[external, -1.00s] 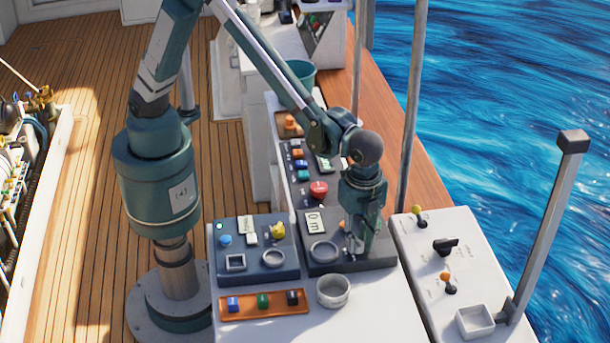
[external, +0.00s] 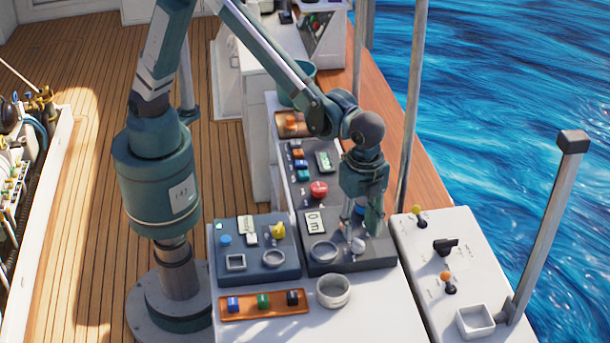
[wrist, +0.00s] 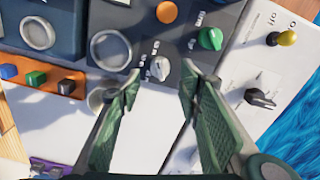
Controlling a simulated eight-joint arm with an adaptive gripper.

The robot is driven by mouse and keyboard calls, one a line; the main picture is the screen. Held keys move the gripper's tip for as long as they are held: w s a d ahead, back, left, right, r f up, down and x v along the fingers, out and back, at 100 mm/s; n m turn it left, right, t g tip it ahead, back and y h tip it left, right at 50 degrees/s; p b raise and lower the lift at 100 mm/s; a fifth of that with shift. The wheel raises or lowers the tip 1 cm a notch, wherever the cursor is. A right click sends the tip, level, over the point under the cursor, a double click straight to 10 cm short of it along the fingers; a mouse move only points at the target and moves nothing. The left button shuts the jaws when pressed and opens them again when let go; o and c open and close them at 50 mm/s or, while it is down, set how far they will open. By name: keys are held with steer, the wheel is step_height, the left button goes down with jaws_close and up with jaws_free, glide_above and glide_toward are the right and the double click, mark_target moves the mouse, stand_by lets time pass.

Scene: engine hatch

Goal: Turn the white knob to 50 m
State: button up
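The white knob (external: 357,245) is on the dark grey panel (external: 322,267), near its front edge. It also shows in the wrist view (wrist: 160,68), just beyond the gap between the fingertips, with small printed labels beside it. My gripper (external: 360,230) points down over the knob; its green fingers are apart in the wrist view (wrist: 160,76), with nothing between them. The fingers look clear of the knob. A small white display (external: 314,222) on the same panel reads "0 m".
A green knob (wrist: 210,38) and an orange button (wrist: 166,12) are near the white knob. A round ring holder (external: 323,251) is to its left. A white console (external: 456,262) with a black switch (external: 445,246) stands right. A white cup (external: 333,291) stands in front.

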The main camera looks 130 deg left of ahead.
mark_target(359, 242)
step_height(359, 242, up, 7)
stand_by(0.4)
stand_by(0.4)
steer(key=s+a+r+n+t, duration=0.1)
steer(key=s+r+n+t, duration=0.1)
steer(key=s+r, duration=0.6)
steer(key=s+a+r+n+t, duration=0.1)
steer(key=s+r, duration=0.2)
steer(key=s, duration=1)
steer(key=s+f+n+t, duration=0.1)
steer(key=s+t, duration=0.1)
steer(key=s, duration=0.8)
steer(key=s+f+n+t, duration=0.2)
steer(key=s, duration=0.8)
steer(key=shift+a+f, duration=0.3)
steer(key=shift+a, duration=0.05)
